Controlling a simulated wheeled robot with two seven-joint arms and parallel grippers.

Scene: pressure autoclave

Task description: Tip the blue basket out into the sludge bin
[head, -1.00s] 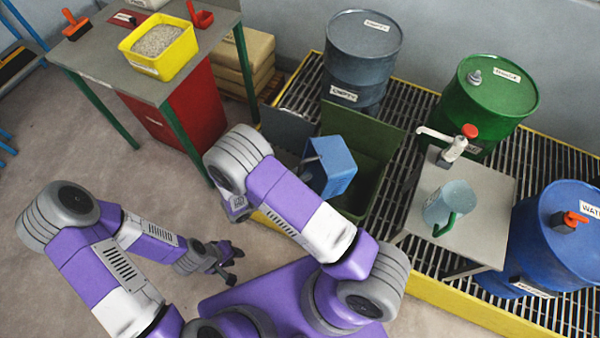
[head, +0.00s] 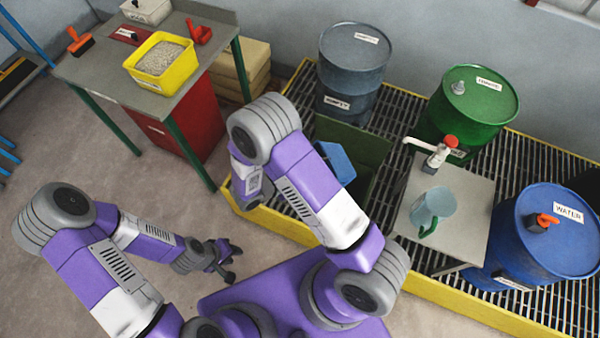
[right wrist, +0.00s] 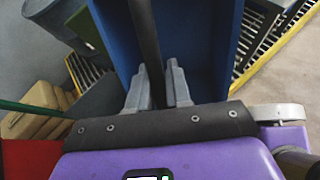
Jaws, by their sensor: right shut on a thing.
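The blue basket (head: 339,163) shows in the head view just past my right forearm, tilted and mostly hidden by it. It lies over or inside an open dark green bin (head: 369,150), which I take as the sludge bin; no label shows on it. In the right wrist view the blue basket (right wrist: 205,45) fills the upper middle. There my right gripper (right wrist: 158,82) is shut on the basket's dark handle bar. What the basket holds cannot be seen. My left gripper (head: 228,262) is open and empty, low over the floor on the left.
A small grey table (head: 462,215) with a pale blue jug (head: 433,205) stands right of the bin. Green (head: 475,100), grey (head: 352,65) and blue (head: 555,225) drums stand on the yellow-edged grating. A bench (head: 100,75) with a yellow tub (head: 160,62) is at left.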

